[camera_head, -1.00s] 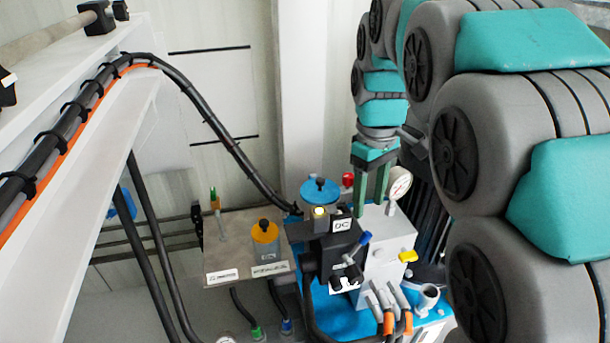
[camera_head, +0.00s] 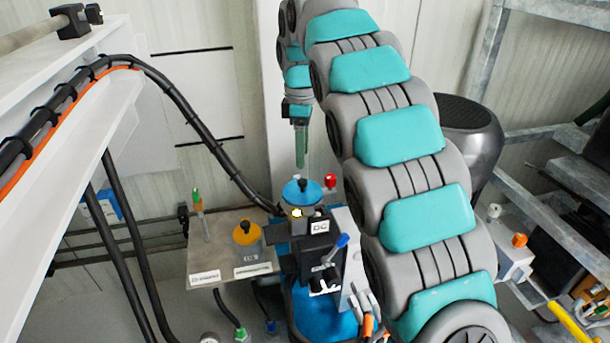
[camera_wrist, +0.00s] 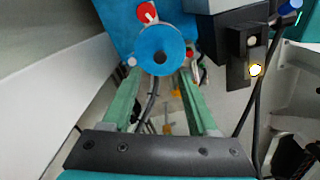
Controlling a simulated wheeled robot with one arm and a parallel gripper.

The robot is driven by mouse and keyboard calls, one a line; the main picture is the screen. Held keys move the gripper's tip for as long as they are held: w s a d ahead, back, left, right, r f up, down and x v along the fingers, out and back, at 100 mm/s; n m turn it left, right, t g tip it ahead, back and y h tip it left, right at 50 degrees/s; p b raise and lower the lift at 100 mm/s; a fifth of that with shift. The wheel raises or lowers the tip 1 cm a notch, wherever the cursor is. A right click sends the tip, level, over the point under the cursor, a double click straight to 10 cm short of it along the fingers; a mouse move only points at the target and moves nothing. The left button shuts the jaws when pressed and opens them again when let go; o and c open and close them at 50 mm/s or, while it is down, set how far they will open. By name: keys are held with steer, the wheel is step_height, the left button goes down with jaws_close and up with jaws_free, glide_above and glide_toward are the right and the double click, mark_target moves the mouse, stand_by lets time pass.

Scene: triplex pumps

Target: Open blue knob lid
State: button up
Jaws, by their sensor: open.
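The blue knob lid (camera_head: 294,198) is a round blue disc with a black knob on top, seated upright on the pump unit. In the wrist view a blue disc (camera_wrist: 172,58) with a dark centre lies just beyond the fingertips. My gripper (camera_head: 300,165) is above the lid in the head view, pointing down, with a visible gap to the knob. In the wrist view its two green fingers (camera_wrist: 159,80) are spread apart with nothing held between them.
A red knob (camera_head: 330,181) stands close to the lid's right. A black block with a blue-handled lever (camera_head: 342,240) is in front. An orange lid (camera_head: 246,236) on a metal box is to the left.

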mark_target(302, 180)
steer(key=shift+f+p, duration=0.3)
steer(key=shift+f, duration=3.4)
jaws_close()
